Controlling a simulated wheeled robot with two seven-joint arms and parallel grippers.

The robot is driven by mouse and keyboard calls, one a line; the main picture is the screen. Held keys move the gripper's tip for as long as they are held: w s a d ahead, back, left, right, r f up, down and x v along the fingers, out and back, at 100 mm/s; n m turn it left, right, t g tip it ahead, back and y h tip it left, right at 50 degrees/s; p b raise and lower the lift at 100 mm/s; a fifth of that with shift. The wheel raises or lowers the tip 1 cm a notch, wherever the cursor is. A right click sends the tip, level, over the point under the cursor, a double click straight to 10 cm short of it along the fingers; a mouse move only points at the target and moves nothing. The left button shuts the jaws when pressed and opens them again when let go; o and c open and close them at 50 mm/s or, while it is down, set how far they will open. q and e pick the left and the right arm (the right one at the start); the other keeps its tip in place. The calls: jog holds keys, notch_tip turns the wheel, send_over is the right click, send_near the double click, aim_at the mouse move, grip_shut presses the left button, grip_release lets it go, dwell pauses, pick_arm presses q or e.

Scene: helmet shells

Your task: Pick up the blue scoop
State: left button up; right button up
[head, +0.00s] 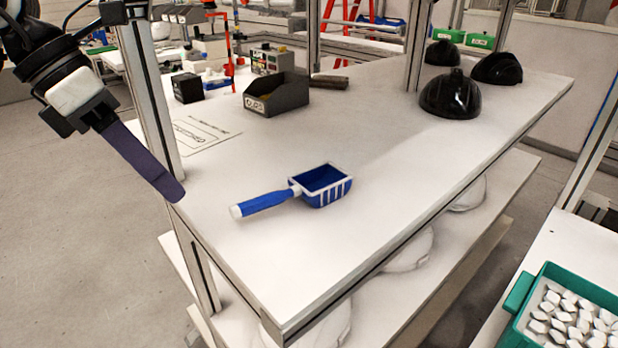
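The blue scoop (322,186) lies on the white table (390,150) near its front left part. Its blue handle with a white end points left, and its slotted bowl points right. My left gripper (176,192) hangs at the left, above and beside the table's left edge, apart from the scoop. Only one long dark finger shows clearly, so I cannot tell whether it is open. Nothing is seen in it. My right gripper is not in view.
A metal post (150,100) stands at the table's left edge beside my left gripper. A black bin (277,95) and black helmet shells (452,96) stand farther back. A green crate (517,293) of white pieces is at lower right. The table around the scoop is clear.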

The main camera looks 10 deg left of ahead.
pick_arm(q)
jog(key=p, duration=0.2)
send_near(289, 196)
jog(key=shift+s+a+f, duration=0.25)
jog(key=shift+a+f, duration=0.05)
jog(key=shift+f, duration=0.3)
jog(key=shift+s+a+f, duration=0.25)
jog(key=shift+a+f, duration=0.1)
jog(key=shift+f, duration=0.2)
jog(key=x, duration=0.5)
jog(key=shift+d+f, duration=0.1)
jog(key=shift+f, duration=0.05)
jog(key=shift+f, duration=0.25)
grip_shut()
